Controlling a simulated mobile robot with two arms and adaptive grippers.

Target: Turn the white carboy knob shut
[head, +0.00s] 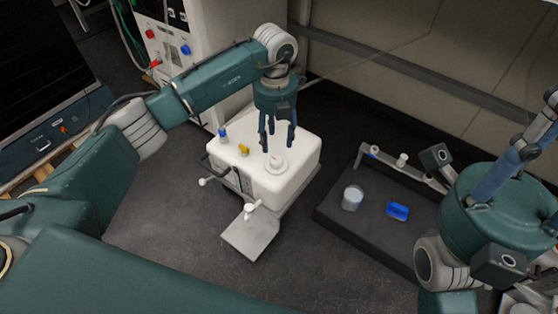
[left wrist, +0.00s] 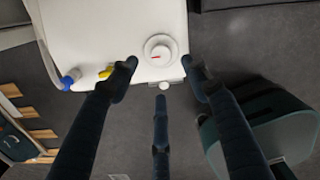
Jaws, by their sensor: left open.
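The white carboy (head: 300,178) is a box-shaped container standing on the dark floor in the middle of the head view. On its top is a round white knob (head: 275,164) with a red mark; it also shows in the left wrist view (left wrist: 160,49). My left gripper (head: 277,149) points down above the carboy top, with its fingers open and spread near the knob. In the left wrist view, the fingertips (left wrist: 160,72) lie either side of and below the knob, with nothing between them. My right gripper (head: 520,150) is partly in view at the right edge; its fingers are cut off.
A blue fitting (head: 223,134) and a yellow one (head: 244,149) stand on the carboy's back left. A small white tap (head: 250,208) is at its front, above a grey plate (head: 250,236). A dark platform (head: 375,222) at right holds a clear cup (head: 352,197) and a blue piece (head: 397,211).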

